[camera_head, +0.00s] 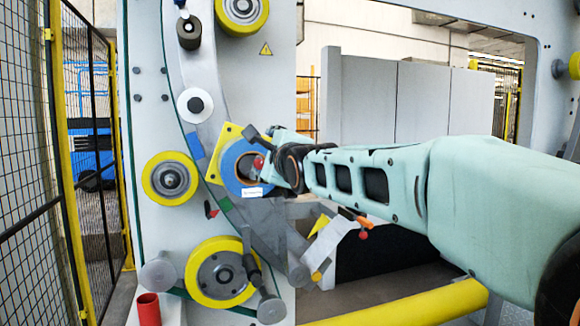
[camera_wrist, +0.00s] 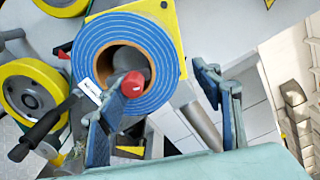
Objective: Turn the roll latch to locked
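A blue wound roll (camera_head: 229,168) with a brown core sits on a yellow plate (camera_head: 212,174) on the machine face. The wrist view shows the roll (camera_wrist: 95,60) end-on, with a red knob (camera_wrist: 133,84) in front of its core. The red knob also shows in the head view (camera_head: 258,163); I take it for the roll latch, but no label confirms this. My gripper (camera_wrist: 162,85) is open, its fingers spread in front of the roll. The left fingertip appears close to the knob; contact cannot be told. The latch's lock state cannot be told.
Yellow-rimmed rollers (camera_head: 170,178) stand left of the roll, another (camera_head: 222,272) below. A black handle (camera_wrist: 38,135) sticks out at lower left in the wrist view. A yellow bar (camera_head: 405,303) crosses below my arm. A mesh fence (camera_head: 30,130) stands left.

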